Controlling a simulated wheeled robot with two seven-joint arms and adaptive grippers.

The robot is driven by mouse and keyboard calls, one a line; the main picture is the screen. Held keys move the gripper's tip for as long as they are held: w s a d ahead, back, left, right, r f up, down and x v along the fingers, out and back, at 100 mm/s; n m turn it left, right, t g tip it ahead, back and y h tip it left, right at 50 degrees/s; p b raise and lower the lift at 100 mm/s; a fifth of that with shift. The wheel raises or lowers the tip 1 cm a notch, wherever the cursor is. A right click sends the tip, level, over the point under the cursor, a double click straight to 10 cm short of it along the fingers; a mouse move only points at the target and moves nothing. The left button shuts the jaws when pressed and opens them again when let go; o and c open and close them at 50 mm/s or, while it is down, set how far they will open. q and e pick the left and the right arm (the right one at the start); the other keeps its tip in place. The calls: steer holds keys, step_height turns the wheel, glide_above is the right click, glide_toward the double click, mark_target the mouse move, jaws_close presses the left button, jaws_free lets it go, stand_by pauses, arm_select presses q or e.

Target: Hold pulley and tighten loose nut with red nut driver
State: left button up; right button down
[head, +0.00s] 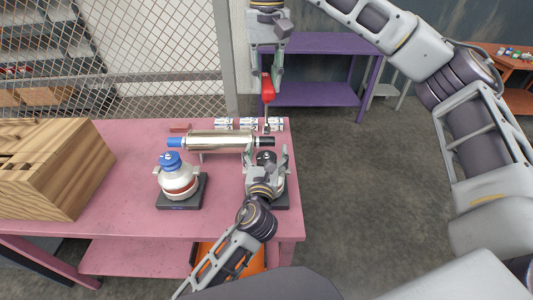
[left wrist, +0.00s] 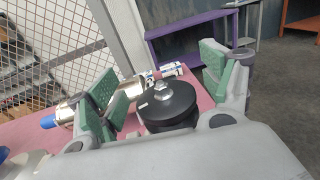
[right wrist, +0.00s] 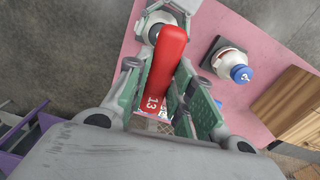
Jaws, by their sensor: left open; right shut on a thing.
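A round black pulley (left wrist: 170,106) with a silver nut (left wrist: 163,87) on top sits on the pink table's right part. My left gripper (head: 266,157) is open, its fingers on either side of the pulley and apart from it; in the head view it partly hides the pulley. My right gripper (head: 266,74) is shut on the handle of the red nut driver (head: 267,90). The driver hangs upright above the table's far right edge, its dark shaft pointing down. The right wrist view shows the red handle (right wrist: 168,60), marked 13, between green pads.
A wooden box (head: 50,165) fills the table's left end. A purple table (head: 310,93) stands behind.

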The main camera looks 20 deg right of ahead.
arm_select(q)
steer(key=shift+s, duration=0.1)
steer(key=v, duration=1.1)
steer(key=shift+s+a, duration=0.2)
steer(key=shift+s, duration=0.15)
steer(key=shift+s+d+f, duration=0.1)
stand_by(0.5)
